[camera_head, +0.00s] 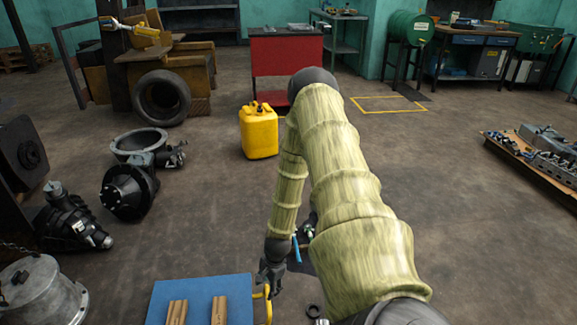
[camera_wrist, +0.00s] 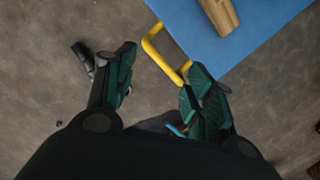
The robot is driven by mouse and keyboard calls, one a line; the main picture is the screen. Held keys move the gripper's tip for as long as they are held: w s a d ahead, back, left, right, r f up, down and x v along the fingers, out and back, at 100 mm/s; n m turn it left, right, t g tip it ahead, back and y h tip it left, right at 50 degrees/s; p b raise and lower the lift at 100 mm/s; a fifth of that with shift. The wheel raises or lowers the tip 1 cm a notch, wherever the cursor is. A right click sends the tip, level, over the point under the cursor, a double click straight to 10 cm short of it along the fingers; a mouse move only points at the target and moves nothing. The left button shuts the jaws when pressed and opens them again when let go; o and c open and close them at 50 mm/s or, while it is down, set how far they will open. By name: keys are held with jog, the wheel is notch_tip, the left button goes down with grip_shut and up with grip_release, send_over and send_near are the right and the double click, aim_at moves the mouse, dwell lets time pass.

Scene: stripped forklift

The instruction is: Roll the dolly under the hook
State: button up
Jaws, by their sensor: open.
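The dolly has a flat blue deck (camera_head: 200,287) at the bottom of the head view. It also shows at the top right of the wrist view (camera_wrist: 262,45). A yellow bar handle (camera_head: 268,300) sticks out from its right side. My gripper (camera_head: 268,280) is low beside that handle. In the wrist view, my gripper (camera_wrist: 160,70) is open, and the yellow handle (camera_wrist: 165,62) reaches into the gap near the right finger. I cannot tell whether they touch. A chain (camera_head: 14,246) shows at the far left edge; no hook is clearly visible.
Wooden blocks (camera_head: 219,309) lie on the deck. Dark machine parts (camera_head: 128,190) and a grey metal housing (camera_head: 40,293) lie on the floor at left. A yellow canister (camera_head: 259,132) stands ahead. A parts pallet (camera_head: 540,160) is at right. Floor between is mostly clear.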

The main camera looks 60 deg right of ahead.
jog(key=s+d+f+m+t+y+b, duration=0.1)
jog(key=d+f+m+b, duration=0.3)
jog(key=d, duration=0.6)
notch_tip(320, 180, down, 3)
jog(key=s+m, duration=0.1)
jog(key=m, duration=0.1)
jog(key=shift+s+r+m, duration=0.15)
jog(key=shift+r+m, duration=0.05)
jog(key=shift+m, duration=0.1)
jog(key=shift+a, duration=0.1)
